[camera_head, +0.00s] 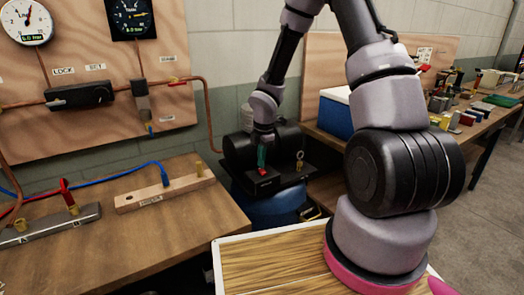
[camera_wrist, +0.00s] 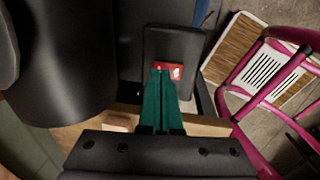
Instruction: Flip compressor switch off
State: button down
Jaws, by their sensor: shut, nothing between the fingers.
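The compressor (camera_head: 238,150) is a black unit on a blue tank (camera_head: 270,208), standing between the two benches. Its switch is a small red rocker (camera_wrist: 175,69) on a dark box (camera_wrist: 172,45), seen in the wrist view. My gripper (camera_head: 262,165) has green fingers and is shut and empty. In the wrist view the fingertips (camera_wrist: 161,72) are at the red switch and overlap its left part. I cannot tell whether they touch it. The switch's on or off position is not clear, as the fingers partly hide it.
A wooden bench (camera_head: 170,225) with a labelled wood block (camera_head: 165,193) stands left of the compressor. A gauge panel (camera_head: 110,100) is behind it. A blue box (camera_head: 336,115) sits on the right bench. In the wrist view, a pink frame (camera_wrist: 275,85) stands at right.

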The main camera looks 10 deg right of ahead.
jog(key=shift+f, duration=0.4)
jog(key=shift+f, duration=0.2)
jog(key=shift+s, duration=0.15)
jog(key=shift+s+d, duration=0.25)
jog(key=shift+s, duration=0.4)
jog(key=shift+w+r, duration=0.1)
jog(key=shift+r, duration=0.05)
